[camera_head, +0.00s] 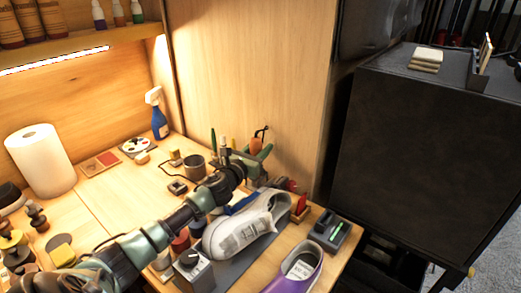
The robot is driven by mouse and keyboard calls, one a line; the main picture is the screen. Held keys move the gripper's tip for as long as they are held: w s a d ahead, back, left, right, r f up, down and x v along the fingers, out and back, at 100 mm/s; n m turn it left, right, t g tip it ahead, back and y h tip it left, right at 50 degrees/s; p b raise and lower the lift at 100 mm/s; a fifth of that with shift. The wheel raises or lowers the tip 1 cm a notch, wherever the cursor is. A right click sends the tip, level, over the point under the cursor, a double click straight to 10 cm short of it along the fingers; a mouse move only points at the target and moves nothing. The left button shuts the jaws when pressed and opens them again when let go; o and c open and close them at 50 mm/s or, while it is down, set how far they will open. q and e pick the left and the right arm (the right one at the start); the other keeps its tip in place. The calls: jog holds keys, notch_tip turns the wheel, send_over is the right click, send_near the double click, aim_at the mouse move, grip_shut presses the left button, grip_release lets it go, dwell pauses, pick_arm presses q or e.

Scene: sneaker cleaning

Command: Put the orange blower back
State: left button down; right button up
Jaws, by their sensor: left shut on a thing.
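The orange blower (256,144) shows small, with a dark tip at its top, near the back right of the wooden worktable (122,190). My left arm reaches across the table from the lower left. My left gripper (257,157) is shut on the blower, which stands roughly upright in it. The gripper hides the blower's lower part, so I cannot tell whether it touches anything below. My right gripper is not in view.
A grey cup (194,167) and upright tools stand left of the gripper. A white sneaker (240,232) and a purple shoe (296,270) lie in front. A spray bottle (159,118) and paper roll (42,160) stand farther left. A wooden panel (250,75) rises behind.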

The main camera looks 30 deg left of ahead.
pick_arm(q)
jog(key=shift+r, duration=0.1)
jog(key=c, duration=0.9)
grip_release()
jog(key=s+d+b, duration=0.1)
jog(key=s, duration=1.1)
jog(key=shift+r, duration=0.1)
